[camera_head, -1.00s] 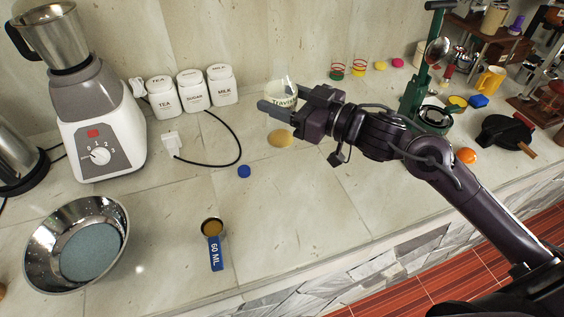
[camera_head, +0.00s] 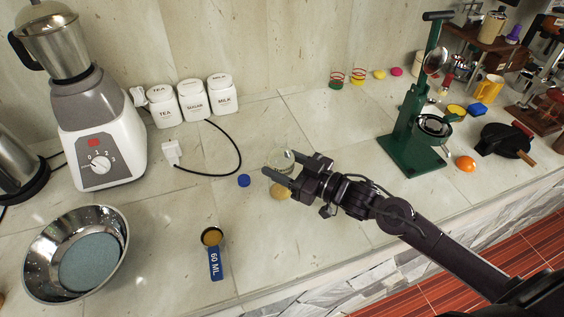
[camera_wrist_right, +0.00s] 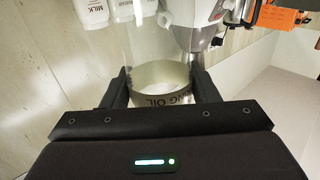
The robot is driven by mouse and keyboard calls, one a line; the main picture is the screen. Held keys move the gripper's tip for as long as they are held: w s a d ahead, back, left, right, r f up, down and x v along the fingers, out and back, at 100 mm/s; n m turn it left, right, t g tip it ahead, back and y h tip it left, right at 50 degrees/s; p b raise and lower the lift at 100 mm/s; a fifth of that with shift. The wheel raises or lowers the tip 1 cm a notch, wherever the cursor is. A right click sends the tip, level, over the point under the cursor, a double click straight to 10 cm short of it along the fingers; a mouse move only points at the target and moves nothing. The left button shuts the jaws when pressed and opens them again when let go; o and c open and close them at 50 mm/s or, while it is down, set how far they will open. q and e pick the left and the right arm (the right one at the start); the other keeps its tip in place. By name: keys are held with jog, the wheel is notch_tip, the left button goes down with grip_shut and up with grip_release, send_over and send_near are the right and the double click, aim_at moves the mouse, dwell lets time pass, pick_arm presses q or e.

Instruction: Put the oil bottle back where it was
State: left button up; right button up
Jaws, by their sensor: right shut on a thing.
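My right gripper (camera_head: 277,172) is shut on the oil bottle (camera_head: 284,158), a clear bottle that is hard to see in the head view. A tan round patch (camera_head: 281,191), perhaps oil low in it, shows just under the fingers. I cannot tell whether the base touches the counter. My left gripper is not in view.
A 60 ML measuring scoop (camera_head: 215,262), steel bowl (camera_head: 118,245) and blender (camera_head: 98,135) are further left. White canisters (camera_head: 192,107) stand behind, and a green press (camera_head: 408,128) stands right. Counter (camera_head: 325,130) behind the gripper is clear.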

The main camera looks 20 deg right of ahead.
jog(key=shift+f, duration=0.15)
jog(key=o, duration=1)
jog(key=shift+o, duration=0.2)
jog(key=shift+r, duration=0.2)
jog(key=shift+s+d, duration=0.15)
jog(key=shift+d, duration=0.05)
jog(key=v, duration=1.1)
jog(key=shift+s, duration=0.3)
jog(key=shift+d, duration=0.1)
